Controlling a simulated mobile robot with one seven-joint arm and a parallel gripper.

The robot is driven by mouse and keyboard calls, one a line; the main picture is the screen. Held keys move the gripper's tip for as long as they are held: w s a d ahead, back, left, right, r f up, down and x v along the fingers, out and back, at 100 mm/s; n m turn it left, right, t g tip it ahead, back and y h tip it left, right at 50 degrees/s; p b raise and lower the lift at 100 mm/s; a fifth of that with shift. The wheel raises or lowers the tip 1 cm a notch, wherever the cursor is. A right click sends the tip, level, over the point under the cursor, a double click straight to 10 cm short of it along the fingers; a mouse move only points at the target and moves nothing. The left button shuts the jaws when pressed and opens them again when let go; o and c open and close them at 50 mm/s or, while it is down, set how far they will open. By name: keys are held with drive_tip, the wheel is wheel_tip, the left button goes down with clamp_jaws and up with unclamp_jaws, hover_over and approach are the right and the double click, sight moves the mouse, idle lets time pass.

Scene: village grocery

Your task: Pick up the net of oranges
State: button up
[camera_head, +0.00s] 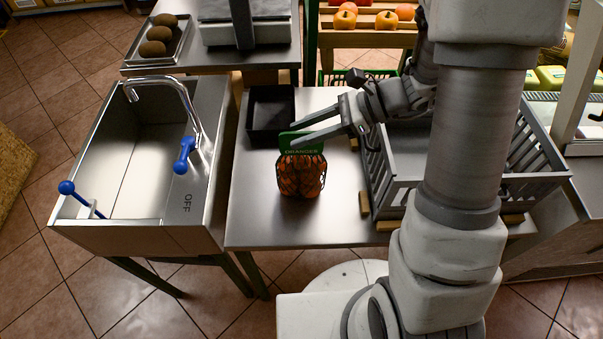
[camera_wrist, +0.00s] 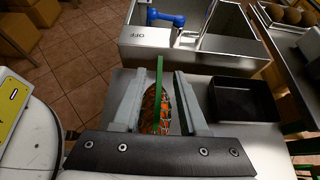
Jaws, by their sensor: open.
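The net of oranges (camera_head: 301,178) stands upright on the steel table (camera_head: 262,222), with a green header card (camera_head: 300,144) on top. My gripper (camera_head: 292,137) is open at the height of the card, coming in from the right. In the wrist view, the two fingers of my gripper (camera_wrist: 158,98) lie on either side of the green card (camera_wrist: 159,85), with a gap on each side. The orange net (camera_wrist: 154,112) shows below and between the fingers. I cannot tell whether either finger touches it.
A black tray (camera_head: 271,101) stands just behind the net. A grey crate (camera_head: 388,193) stands to the right, beside small wooden blocks. A steel sink (camera_head: 120,160) with a faucet (camera_head: 172,84) and blue handles is to the left. The table's front left is clear.

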sight(290, 139)
drive_tip(key=x, duration=0.4)
drive_tip(key=shift+d+f, duration=0.1)
drive_tip(key=shift+f, duration=0.15)
clamp_jaws()
drive_tip(key=shift+r, duration=0.1)
idle(1.0)
